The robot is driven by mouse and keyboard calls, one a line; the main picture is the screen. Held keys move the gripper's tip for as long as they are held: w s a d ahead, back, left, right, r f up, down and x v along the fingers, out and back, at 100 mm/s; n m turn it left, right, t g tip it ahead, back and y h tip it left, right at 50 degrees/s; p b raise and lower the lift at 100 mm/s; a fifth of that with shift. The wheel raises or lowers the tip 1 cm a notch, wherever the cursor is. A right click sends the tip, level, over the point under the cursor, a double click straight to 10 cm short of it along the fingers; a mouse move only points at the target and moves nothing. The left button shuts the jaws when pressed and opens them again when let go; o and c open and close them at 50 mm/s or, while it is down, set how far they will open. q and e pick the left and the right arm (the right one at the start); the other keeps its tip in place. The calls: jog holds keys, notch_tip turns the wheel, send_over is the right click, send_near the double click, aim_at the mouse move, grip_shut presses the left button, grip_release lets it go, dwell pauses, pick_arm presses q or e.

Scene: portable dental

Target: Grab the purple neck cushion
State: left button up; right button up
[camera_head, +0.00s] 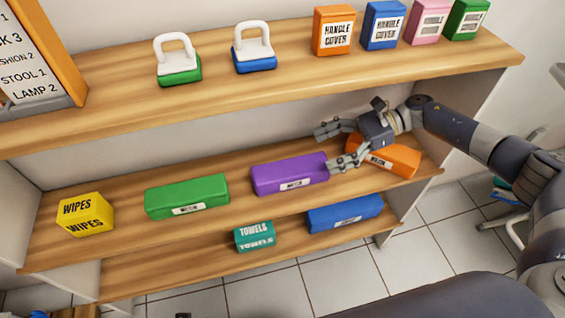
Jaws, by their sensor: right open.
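The purple neck cushion (288,174) is a long purple block with a white label. It lies on the middle shelf between a green one and an orange one. My right gripper (338,147) is open at the purple cushion's right end, with one finger behind it and the other in front near its right edge. I cannot tell whether a finger touches it. My right arm comes in from the right, above the orange cushion (398,159), and hides part of it. My left gripper is not in view.
On the middle shelf are a green cushion (187,196) and a yellow wipes box (86,214). The lower shelf holds a teal towels box (254,236) and a blue cushion (345,213). The upper shelf (120,96) overhangs behind, with handled items and handle-cover boxes.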

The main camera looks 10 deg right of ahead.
aim_at(298, 165)
jog(key=shift+s+d+f+g, duration=0.15)
jog(key=shift+s+f+g, duration=0.05)
jog(key=shift+g, duration=0.1)
jog(key=shift+n+h, duration=0.3)
jog(key=x, duration=0.5)
jog(key=shift+s+r, duration=0.15)
jog(key=shift+r, duration=0.05)
jog(key=p+x, duration=0.1)
jog(key=x, duration=0.5)
jog(key=shift+w, duration=0.2)
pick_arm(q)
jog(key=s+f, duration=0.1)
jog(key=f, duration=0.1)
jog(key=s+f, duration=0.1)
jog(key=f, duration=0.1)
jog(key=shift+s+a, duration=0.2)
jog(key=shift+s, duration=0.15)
pick_arm(e)
jog(key=shift+d, duration=0.1)
jog(key=c, duration=0.9)
